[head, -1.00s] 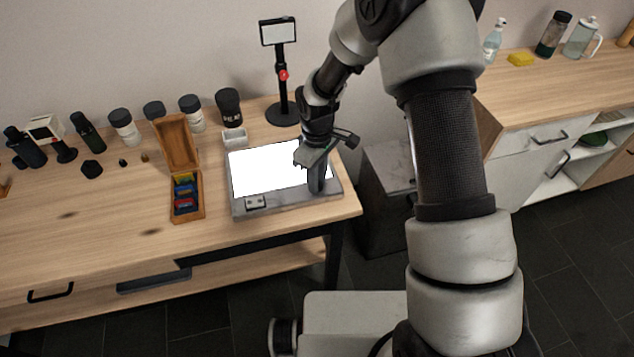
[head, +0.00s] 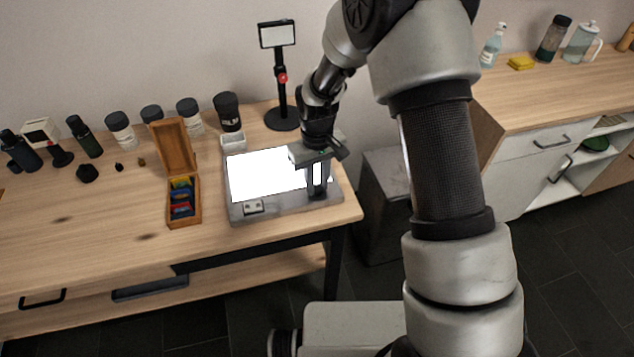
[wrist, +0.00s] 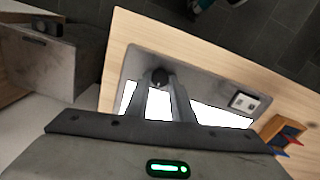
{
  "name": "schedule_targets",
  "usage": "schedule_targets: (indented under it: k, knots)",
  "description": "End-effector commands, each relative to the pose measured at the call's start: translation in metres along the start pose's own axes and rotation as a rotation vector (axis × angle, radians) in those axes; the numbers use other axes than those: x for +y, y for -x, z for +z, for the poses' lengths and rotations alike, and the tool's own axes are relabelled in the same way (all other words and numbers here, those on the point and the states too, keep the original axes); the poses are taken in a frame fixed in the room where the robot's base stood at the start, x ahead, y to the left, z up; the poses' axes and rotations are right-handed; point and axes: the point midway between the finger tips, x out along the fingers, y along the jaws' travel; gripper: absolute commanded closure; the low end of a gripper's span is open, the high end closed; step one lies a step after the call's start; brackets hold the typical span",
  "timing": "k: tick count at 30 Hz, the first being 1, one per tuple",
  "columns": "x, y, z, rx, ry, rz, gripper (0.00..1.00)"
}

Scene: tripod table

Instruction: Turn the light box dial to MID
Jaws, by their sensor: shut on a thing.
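The light box (head: 285,209) lies flat at the table's right end, a grey slab with a glowing white panel. It also shows in the wrist view (wrist: 205,87). Its dial is a dark round knob (wrist: 160,77) on the grey border in the wrist view; in the head view the gripper hides it. My gripper (head: 317,195) points down over the box's front right corner. In the wrist view its fingers (wrist: 160,86) are shut on the dial. No dial markings or pointer can be read, so its setting cannot be told.
A small socketed plate (head: 253,207) sits on the box's front left. An open wooden case (head: 169,215) with coloured items stands to the left. A black stand (head: 282,115), a dark cup (head: 229,112) and a small white tray (head: 233,141) are behind. The table's front left is clear.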

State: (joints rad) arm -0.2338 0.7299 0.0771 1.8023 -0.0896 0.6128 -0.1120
Motion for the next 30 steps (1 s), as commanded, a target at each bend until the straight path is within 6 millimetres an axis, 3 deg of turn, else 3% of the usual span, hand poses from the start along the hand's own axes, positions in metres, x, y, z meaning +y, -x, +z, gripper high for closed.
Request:
schedule_targets:
  k: [9,10,13,23,30]
  knots:
    - [0.0,0.001,0.0,0.001,-0.001,0.0,1.0]
    - [0.0,0.001,0.0,0.001,0.0,0.0,0.74]
    - [0.0,0.001,0.0,0.001,0.0,0.0,0.6]
    - [0.0,0.003,0.0,0.001,0.0,0.0,0.6]
    - [0.0,0.041,-0.001,0.005,0.0,0.001,0.6]
